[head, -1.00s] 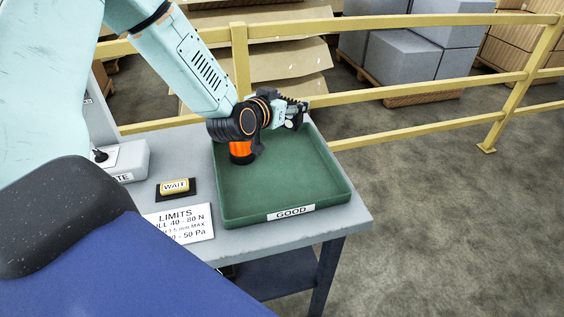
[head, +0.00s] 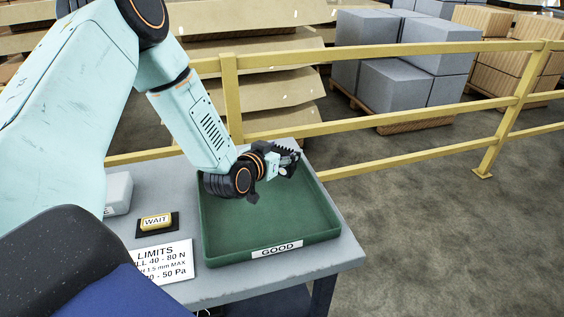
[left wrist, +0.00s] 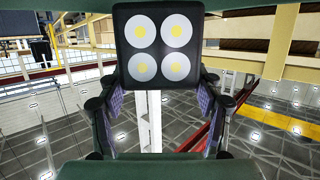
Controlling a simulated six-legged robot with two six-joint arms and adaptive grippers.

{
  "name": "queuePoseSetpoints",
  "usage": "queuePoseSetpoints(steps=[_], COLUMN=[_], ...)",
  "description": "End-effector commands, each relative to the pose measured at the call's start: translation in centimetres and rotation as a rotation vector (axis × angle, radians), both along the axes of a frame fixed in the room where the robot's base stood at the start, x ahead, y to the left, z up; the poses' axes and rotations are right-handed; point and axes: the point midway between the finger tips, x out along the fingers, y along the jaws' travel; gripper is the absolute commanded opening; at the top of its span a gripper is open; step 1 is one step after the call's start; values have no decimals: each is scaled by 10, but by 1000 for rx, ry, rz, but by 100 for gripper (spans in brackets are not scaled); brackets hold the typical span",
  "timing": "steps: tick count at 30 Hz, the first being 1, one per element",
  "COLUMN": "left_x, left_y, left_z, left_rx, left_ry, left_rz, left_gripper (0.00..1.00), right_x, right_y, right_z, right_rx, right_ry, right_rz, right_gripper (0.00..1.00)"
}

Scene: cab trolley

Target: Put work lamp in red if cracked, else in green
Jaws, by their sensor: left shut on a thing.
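The work lamp (left wrist: 153,60) shows in the left wrist view as a dark square head with four pale round lights with yellow centres. I see no crack on the face that shows; its other sides are hidden. My left gripper (left wrist: 158,105) is shut on it, with a finger at each side. In the head view my left gripper (head: 287,162) is over the far right part of the green tray (head: 325,217), marked GOOD; the lamp is hard to make out there. I cannot tell its height above the tray floor. No red tray shows. My right gripper is not in view.
The green tray stands on a grey table (head: 330,255), empty where I see its floor. Left of it are a WAIT button (head: 156,221) and a LIMITS card (head: 163,261). A yellow railing (head: 400,112) runs behind the table, with grey boxes (head: 390,88) beyond.

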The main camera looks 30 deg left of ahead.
Motion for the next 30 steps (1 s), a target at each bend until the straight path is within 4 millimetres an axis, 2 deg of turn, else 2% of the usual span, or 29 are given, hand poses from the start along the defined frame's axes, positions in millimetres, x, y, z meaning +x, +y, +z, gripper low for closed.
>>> queuePoseSetpoints(steps=[3, 6, 18, 19, 26, 30], left_x=[1, 2, 4, 4, 4, 4], left_y=[0, 0, 0, 0, 0, 0], left_z=[-20, -28, -32, -33, -32, -32], left_rx=[2, 2, 1, 0, 1, 1], left_ry=[2, -1, -1, 2, 2, 2], left_rz=[-2, -2, 0, 0, 0, 0], left_gripper=[19, 19, 19, 68, 88, 88], right_x=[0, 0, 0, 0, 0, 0], right_y=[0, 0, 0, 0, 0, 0], right_z=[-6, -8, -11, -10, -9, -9], right_rx=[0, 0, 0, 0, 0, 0], right_ry=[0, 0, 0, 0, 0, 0], right_rz=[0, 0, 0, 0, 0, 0], right_gripper=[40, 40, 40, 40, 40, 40])
